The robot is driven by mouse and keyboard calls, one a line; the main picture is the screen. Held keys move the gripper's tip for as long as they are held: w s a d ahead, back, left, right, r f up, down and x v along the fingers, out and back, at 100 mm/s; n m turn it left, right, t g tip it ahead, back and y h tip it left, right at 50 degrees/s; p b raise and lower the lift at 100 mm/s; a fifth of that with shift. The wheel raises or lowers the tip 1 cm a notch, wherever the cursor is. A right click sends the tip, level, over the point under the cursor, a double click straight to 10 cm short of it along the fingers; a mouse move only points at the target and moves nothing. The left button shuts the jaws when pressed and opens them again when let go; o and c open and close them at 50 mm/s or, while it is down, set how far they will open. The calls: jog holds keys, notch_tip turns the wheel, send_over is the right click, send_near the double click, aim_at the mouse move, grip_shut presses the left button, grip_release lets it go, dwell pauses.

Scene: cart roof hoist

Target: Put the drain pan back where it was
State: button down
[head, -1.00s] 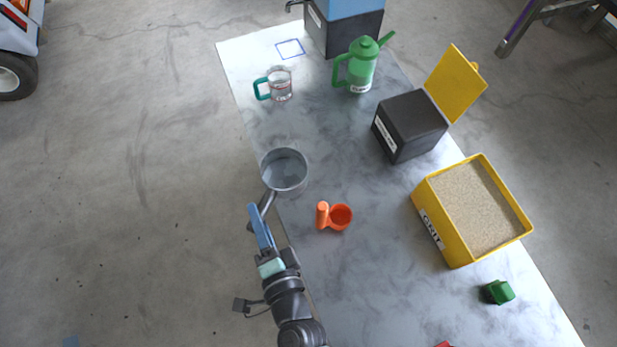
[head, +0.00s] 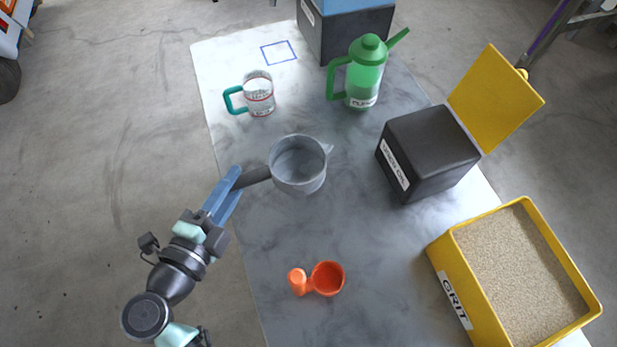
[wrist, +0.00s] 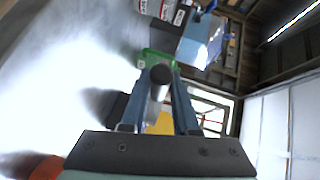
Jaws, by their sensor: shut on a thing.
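The drain pan is a round grey metal pan (head: 298,165) with a spout at its right rim and a dark handle (head: 257,176) pointing left. It is over the left-middle part of the table; I cannot tell whether its base touches the top. In the wrist view, the dark handle end (wrist: 161,74) shows between the two blue fingers, and the pan body cannot be made out. A blue square outline (head: 279,52) is marked on the table's far left end.
A clear jug with a teal handle (head: 259,94) and a green can (head: 365,75) stand behind the pan. A black box (head: 430,150) with raised yellow lid and a yellow grit bin (head: 465,300) are right. An orange cup (head: 328,279) is in front.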

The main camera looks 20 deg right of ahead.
aim_at(248, 215)
jog(key=shift+w+d, duration=0.15)
jog(key=shift+w, duration=0.1)
jog(key=shift+s+f, duration=0.1)
jog(key=shift+f, duration=0.15)
notch_tip(248, 215, down, 10)
jog(key=shift+r+b, duration=0.25)
jog(key=shift+b, duration=0.9)
jog(key=shift+f, duration=0.2)
jog(key=c, duration=0.9)
grip_release()
jog(key=shift+c, duration=0.2)
